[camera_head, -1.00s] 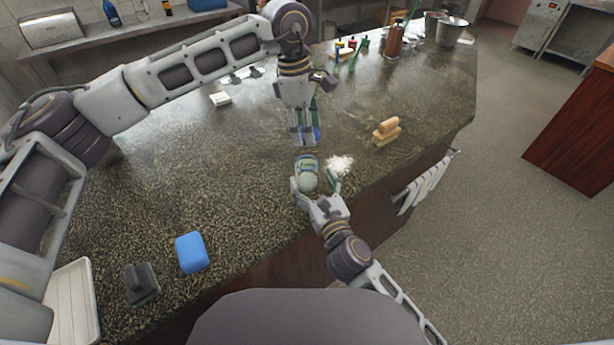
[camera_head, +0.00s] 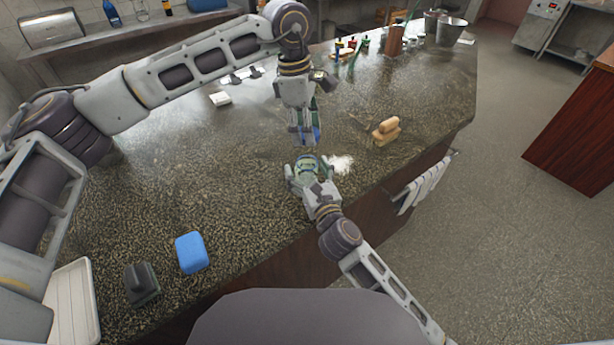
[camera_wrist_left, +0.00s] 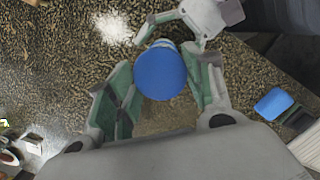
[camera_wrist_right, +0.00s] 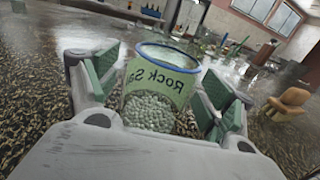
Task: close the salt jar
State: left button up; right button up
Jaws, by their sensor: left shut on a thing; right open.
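The salt jar (camera_wrist_right: 160,95) stands upright on the counter. It is clear with a green "Rock Salt" label, white grains inside and an open blue-rimmed top. In the head view the jar (camera_head: 307,162) is partly hidden by my right gripper (camera_head: 311,173), which is open with its fingers either side of it. My left gripper (camera_head: 303,141) is above the jar, pointing down. It is shut on the round blue lid (camera_wrist_left: 160,73), held apart from the jar. The lid covers most of the jar in the left wrist view.
Spilled white salt (camera_head: 341,164) lies just right of the jar. Stacked tan blocks (camera_head: 386,130) sit farther right. A blue block (camera_head: 191,252), a dark grey object (camera_head: 142,284) and a white tray (camera_head: 72,305) are at near left. The counter left of the jar is clear.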

jog(key=c, duration=1.5)
pick_arm(q)
jog(key=shift+f, duration=2.5)
pick_arm(e)
jog(key=shift+c, duration=0.2)
pick_arm(q)
jog(key=shift+f, duration=0.2)
jog(key=shift+f, duration=0.7)
jog(key=shift+f, duration=0.55)
pick_arm(e)
grip_shut()
